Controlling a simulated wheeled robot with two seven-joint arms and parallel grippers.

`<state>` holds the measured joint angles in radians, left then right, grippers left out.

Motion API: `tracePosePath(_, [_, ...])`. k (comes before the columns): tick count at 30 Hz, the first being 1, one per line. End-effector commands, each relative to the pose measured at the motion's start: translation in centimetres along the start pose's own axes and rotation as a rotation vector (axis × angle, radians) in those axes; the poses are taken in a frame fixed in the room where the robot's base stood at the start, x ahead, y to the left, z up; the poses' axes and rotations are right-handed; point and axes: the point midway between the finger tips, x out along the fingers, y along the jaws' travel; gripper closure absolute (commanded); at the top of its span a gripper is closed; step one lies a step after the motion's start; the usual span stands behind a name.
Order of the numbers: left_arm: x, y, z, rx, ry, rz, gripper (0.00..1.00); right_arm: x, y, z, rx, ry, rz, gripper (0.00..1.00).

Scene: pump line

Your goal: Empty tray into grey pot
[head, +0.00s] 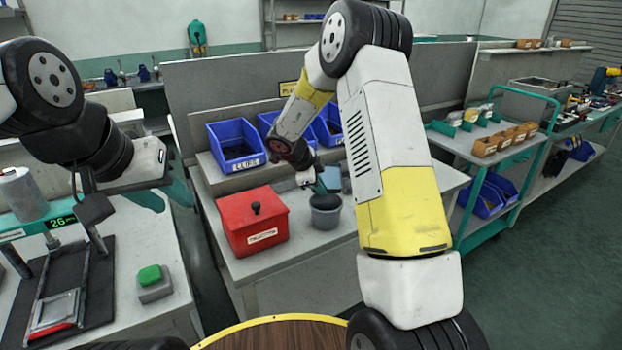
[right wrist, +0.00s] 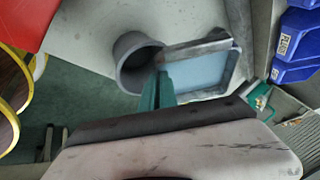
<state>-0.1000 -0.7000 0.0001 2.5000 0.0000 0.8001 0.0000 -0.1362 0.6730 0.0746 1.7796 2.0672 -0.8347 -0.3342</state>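The grey pot (head: 325,215) stands on the bench right of a red lidded box. In the right wrist view the pot (right wrist: 128,62) shows its round mouth, dark inside. The tray (right wrist: 208,75) is beside the pot, grey-rimmed with a light blue floor; I see no pieces on it. In the head view the tray (head: 332,179) is partly hidden. My right gripper (right wrist: 160,78) has its teal fingers close together at the tray's pot-side end, seemingly on its grey edge; the contact is hard to see. My left gripper (head: 166,195) is empty, its teal fingers apart.
The red box (head: 252,222) stands close left of the pot. Blue bins (head: 237,146) line the back of the bench. A green button (head: 151,276) and a black fixture (head: 60,295) are on the left table. A teal cart (head: 490,150) stands at right.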

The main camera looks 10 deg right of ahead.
Motion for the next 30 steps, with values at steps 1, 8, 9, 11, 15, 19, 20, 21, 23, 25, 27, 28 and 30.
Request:
tracePosePath(1, [0.00,0.00,0.00,0.000,0.000,0.000,0.65,-0.07,0.04,0.00,0.000,0.000,-0.001,1.00])
tracePosePath(8, [0.00,0.00,0.00,0.000,0.000,0.000,0.65,-0.06,0.06,0.01,0.000,0.000,-0.002,1.00])
tracePosePath(9, [0.00,0.00,0.00,0.000,0.000,0.000,0.65,-0.07,0.09,0.01,0.002,0.001,-0.009,1.00])
tracePosePath(11, [0.00,0.00,0.00,0.000,0.000,0.000,0.65,-0.08,0.14,0.00,0.010,0.004,-0.033,1.00])
tracePosePath(15, [0.00,0.00,0.00,0.000,0.000,0.000,0.65,-0.08,0.20,0.03,0.032,0.003,-0.087,1.00])
tracePosePath(19, [0.00,0.00,0.00,0.000,0.000,0.000,0.65,-0.08,0.26,0.00,0.050,0.006,-0.131,1.00])
tracePosePath(20, [0.00,0.00,0.00,0.000,0.000,0.000,0.65,-0.09,0.25,0.01,0.055,0.006,-0.145,1.00])
tracePosePath(21, [0.00,0.00,0.00,0.000,0.000,0.000,0.65,-0.09,0.28,0.02,0.062,0.005,-0.160,1.00])
tracePosePath(23, [0.00,0.00,0.00,0.000,0.000,0.000,0.65,-0.11,0.25,0.02,0.071,0.004,-0.178,1.00])
tracePosePath(25, [0.00,0.00,0.00,0.000,0.000,0.000,0.65,-0.09,0.29,0.00,0.077,0.004,-0.192,1.00])
tracePosePath(27, [0.00,0.00,0.00,0.000,0.000,0.000,0.65,-0.07,0.34,0.00,0.087,0.007,-0.216,1.00])
tracePosePath(28, [0.00,0.00,0.00,0.000,0.000,0.000,0.65,-0.08,0.35,0.01,0.091,0.008,-0.229,1.00])
tracePosePath(30, [0.00,0.00,0.00,0.000,0.000,0.000,0.65,-0.06,0.39,0.02,0.101,0.007,-0.256,1.00])
